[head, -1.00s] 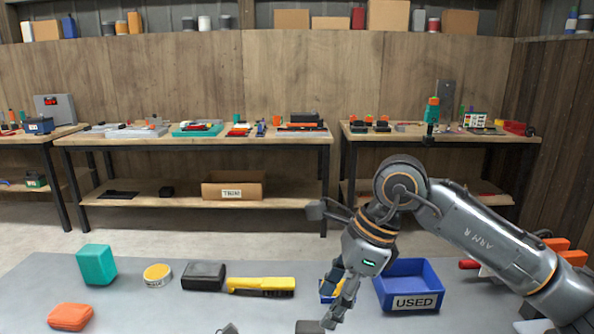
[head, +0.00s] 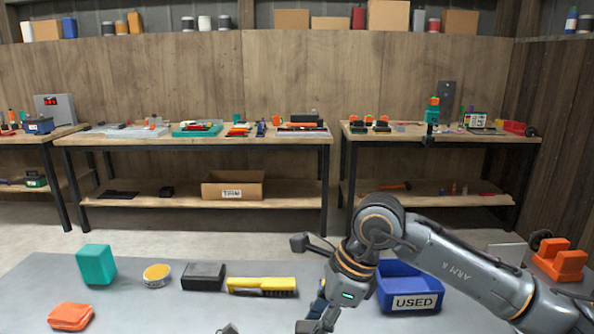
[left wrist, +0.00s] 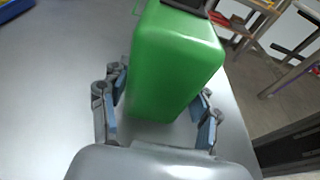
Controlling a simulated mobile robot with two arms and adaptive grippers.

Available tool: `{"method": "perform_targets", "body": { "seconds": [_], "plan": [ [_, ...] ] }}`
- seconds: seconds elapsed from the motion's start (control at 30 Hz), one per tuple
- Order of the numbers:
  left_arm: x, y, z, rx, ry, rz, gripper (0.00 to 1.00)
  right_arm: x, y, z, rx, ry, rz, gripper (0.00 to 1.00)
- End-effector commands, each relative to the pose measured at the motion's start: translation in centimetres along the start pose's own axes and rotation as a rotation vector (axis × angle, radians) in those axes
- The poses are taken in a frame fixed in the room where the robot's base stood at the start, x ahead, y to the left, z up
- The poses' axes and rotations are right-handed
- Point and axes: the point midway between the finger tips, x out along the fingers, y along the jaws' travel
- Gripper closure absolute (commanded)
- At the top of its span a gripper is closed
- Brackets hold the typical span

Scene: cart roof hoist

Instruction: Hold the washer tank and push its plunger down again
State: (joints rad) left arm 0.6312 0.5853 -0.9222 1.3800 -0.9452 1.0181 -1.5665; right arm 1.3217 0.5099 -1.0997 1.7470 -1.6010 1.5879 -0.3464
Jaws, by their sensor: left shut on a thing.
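The washer tank (left wrist: 172,65) is a green block-like body in the left wrist view, with a dark part (left wrist: 190,5) at its top edge. My left gripper (left wrist: 158,110) has its fingers on both sides of the tank and is shut on it. The plunger cannot be made out. In the head view only a small grey tip shows at the bottom edge, and the tank is out of frame. My right gripper (head: 316,325) reaches down at the bottom edge of the head view, left of the blue bin. Its fingertips are partly cut off, so its opening is unclear.
On the grey table lie a teal block (head: 96,265), a yellow-topped tin (head: 157,275), a black box (head: 203,276), a yellow tool (head: 262,286) and an orange case (head: 71,316). A blue bin marked USED (head: 412,301) stands behind my right arm. Orange blocks (head: 560,262) sit at right.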

Motion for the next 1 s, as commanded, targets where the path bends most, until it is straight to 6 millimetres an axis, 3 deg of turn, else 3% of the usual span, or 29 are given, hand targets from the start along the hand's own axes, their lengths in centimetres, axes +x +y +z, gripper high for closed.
{"method": "perform_targets", "body": {
  "seconds": [0.03, 0.1, 0.13, 1.0],
  "plan": [
    [0.0, 0.01, -0.08, -0.001, 0.001, 0.001, 0.68, 0.0, 0.0, 0.0, 0.0, 0.0, 0.0, 0.78],
    [-0.01, 0.01, -0.08, -0.001, 0.001, 0.001, 0.68, 0.0, 0.0, 0.0, 0.0, 0.0, 0.0, 0.92],
    [-0.01, 0.01, -0.07, 0.0, 0.001, 0.001, 0.68, 0.0, 0.0, 0.0, 0.0, 0.0, 0.0, 0.94],
    [0.0, 0.0, -0.01, 0.001, 0.0, 0.0, 0.68, 0.82, 0.01, -0.34, 0.001, 0.001, 0.001, 0.94]
  ]
}}
